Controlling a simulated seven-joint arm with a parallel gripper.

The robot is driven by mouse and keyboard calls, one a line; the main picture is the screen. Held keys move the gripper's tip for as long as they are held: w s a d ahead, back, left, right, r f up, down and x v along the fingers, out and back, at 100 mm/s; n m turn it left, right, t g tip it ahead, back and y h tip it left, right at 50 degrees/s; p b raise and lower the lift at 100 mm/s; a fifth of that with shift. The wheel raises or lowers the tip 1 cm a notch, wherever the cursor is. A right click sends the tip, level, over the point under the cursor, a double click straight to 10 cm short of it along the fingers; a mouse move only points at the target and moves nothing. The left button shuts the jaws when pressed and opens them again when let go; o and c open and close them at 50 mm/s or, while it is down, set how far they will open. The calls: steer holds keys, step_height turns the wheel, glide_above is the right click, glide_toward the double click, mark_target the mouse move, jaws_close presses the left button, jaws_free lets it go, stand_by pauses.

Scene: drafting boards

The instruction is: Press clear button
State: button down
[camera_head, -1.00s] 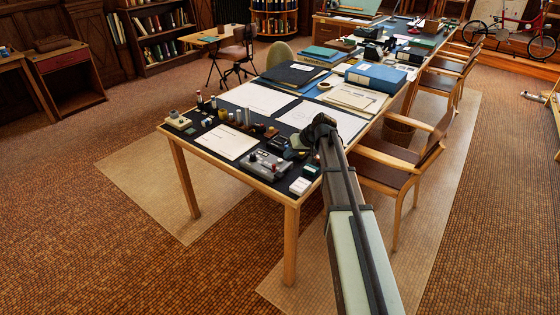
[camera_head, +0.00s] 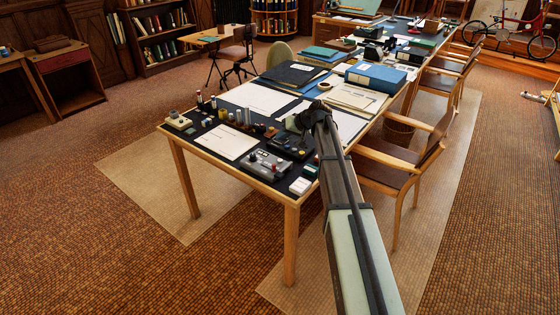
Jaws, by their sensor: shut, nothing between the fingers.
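A small white-and-dark box (camera_head: 302,186) sits near the right front corner. Another small pale device (camera_head: 178,121) is at the left corner. The labels are too small to read, so I cannot tell which part is the clear button.
Small bottles and jars (camera_head: 240,118) stand behind the grey box. Paper sheets (camera_head: 229,142) lie flat at the left and behind. Blue binders (camera_head: 376,77) and folders are stacked farther back. A wooden armchair (camera_head: 410,160) stands close at the right of my arm.

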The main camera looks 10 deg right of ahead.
mark_target(282, 161)
steer(key=shift+f, duration=4.1)
steer(key=shift+f, duration=0.8)
steer(key=shift+r, duration=0.85)
steer(key=shift+r, duration=2.5)
